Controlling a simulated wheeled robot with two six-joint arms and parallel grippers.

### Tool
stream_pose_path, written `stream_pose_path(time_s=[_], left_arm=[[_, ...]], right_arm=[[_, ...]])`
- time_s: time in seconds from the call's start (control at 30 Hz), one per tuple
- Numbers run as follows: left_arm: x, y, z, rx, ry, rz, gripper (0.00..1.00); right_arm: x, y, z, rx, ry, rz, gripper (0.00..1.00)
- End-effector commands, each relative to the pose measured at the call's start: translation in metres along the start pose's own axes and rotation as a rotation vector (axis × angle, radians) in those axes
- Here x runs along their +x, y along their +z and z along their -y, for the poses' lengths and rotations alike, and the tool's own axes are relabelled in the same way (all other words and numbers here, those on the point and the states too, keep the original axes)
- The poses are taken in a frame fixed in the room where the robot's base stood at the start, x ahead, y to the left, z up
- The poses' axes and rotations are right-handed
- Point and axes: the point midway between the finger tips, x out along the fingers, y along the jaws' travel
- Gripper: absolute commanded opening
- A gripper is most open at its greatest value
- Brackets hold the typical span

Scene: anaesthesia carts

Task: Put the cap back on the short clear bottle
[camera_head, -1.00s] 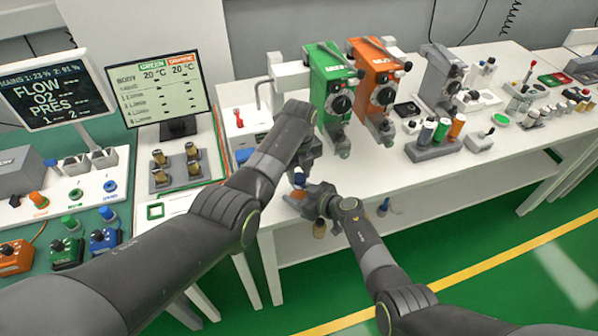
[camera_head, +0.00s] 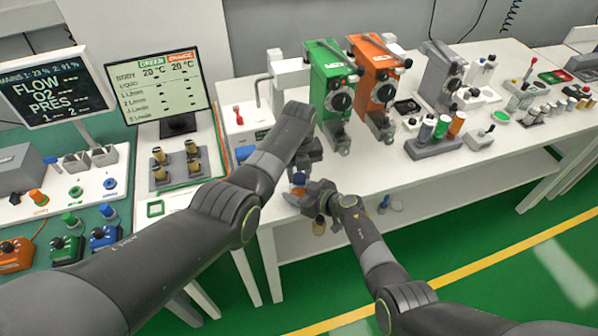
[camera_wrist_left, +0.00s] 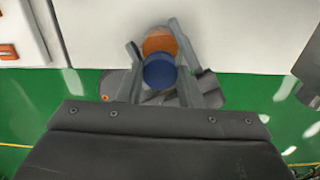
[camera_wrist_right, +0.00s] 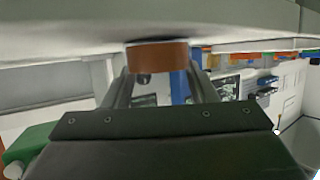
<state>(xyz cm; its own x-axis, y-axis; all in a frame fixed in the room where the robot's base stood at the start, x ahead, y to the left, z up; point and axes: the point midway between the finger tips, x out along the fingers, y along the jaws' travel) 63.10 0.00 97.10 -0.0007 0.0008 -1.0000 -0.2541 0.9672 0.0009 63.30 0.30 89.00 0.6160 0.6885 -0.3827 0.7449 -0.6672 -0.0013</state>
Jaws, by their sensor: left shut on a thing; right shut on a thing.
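My right gripper (camera_wrist_right: 159,75) is shut on an orange-brown piece (camera_wrist_right: 157,57). An orange disc (camera_wrist_left: 160,40) lies right behind the cap in the left wrist view; they overlap there, and I cannot tell if they touch. The grippers hide most of the held things, so no clear bottle body can be made out.
The white table (camera_head: 480,155) carries a green vaporiser (camera_head: 328,80), an orange vaporiser (camera_head: 378,80) and a grey holder (camera_head: 434,149) with several bottles. A stand with brass-coloured pieces (camera_head: 159,172) is at left. Green floor is open in front.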

Motion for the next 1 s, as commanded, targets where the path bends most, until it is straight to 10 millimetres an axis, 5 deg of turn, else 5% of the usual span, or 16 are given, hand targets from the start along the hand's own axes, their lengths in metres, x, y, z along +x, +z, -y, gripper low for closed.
stream_pose_path(time_s=[0.23,0.6,0.63,0.77,1.0], left_arm=[[-0.0003,0.0001,0.0004,0.255,0.0,0.001,0.12],[-0.0004,0.0002,0.0005,0.288,0.0,0.001,0.12],[-0.0004,0.0002,0.0005,0.287,0.0,0.001,0.37],[-0.0004,0.0001,0.0005,0.287,0.0,0.001,0.54],[-0.0003,0.0001,0.0004,0.286,0.0,0.0,0.54]], right_arm=[[-0.0001,0.0003,-0.0001,0.0,0.0,0.001,0.0],[-0.0002,0.0005,-0.0002,0.0,0.0,0.001,0.0],[-0.0002,0.0005,-0.0002,0.0,0.0,0.001,0.0],[-0.0002,0.0005,-0.0002,0.0,0.0,0.001,0.0],[-0.0002,0.0004,-0.0001,0.0,0.0,0.001,0.0]])
